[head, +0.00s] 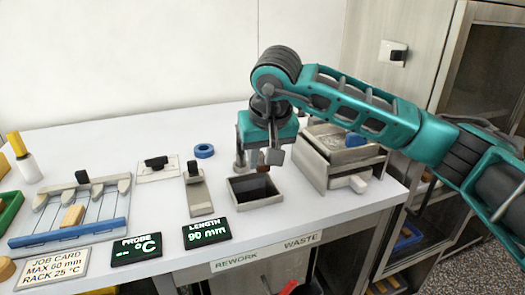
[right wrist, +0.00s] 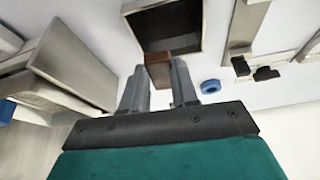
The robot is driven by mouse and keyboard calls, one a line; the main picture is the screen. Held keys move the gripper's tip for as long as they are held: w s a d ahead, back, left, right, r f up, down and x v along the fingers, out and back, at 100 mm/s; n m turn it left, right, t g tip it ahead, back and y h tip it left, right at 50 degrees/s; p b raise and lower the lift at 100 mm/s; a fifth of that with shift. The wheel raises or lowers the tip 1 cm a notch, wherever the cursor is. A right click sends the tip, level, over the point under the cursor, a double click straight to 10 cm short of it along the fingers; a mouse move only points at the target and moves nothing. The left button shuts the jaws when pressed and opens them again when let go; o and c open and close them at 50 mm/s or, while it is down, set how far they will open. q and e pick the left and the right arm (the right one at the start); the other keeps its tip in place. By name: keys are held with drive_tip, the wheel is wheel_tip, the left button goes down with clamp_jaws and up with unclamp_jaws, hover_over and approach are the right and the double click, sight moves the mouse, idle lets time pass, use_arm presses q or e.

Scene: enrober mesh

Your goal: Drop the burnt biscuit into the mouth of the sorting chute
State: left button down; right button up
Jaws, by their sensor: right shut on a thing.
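My right gripper (head: 259,161) is shut on a small dark brown biscuit (head: 263,168), which also shows between the fingertips in the right wrist view (right wrist: 159,71). The biscuit is held above the back edge of an open, beige-rimmed box with a dark inside (head: 258,204), which looks like the mouth of the sorting chute. The same box shows at the top of the right wrist view (right wrist: 204,28), with the biscuit overlapping its near edge. I cannot tell the exact height of the biscuit over the rim. My left gripper is not in view.
A beige stepped unit (head: 314,172) stands right of the box. A grey slide gauge (head: 200,197) and the LENGTH display (head: 207,233) are to its left. A blue ring (head: 204,151) lies behind. A rack (head: 70,237) holds a pale biscuit (head: 73,216) at left. REWORK and WASTE labels mark the table front.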

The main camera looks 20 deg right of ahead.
drive_tip(key=o, duration=0.9)
drive_tip(key=shift+f, duration=0.1)
use_arm(q)
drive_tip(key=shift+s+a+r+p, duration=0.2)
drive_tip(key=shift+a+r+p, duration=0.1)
drive_tip(key=shift+p, duration=0.4)
use_arm(e)
drive_tip(key=v, duration=1.3)
drive_tip(key=shift+s+f, duration=0.1)
drive_tip(key=shift+s, duration=0.05)
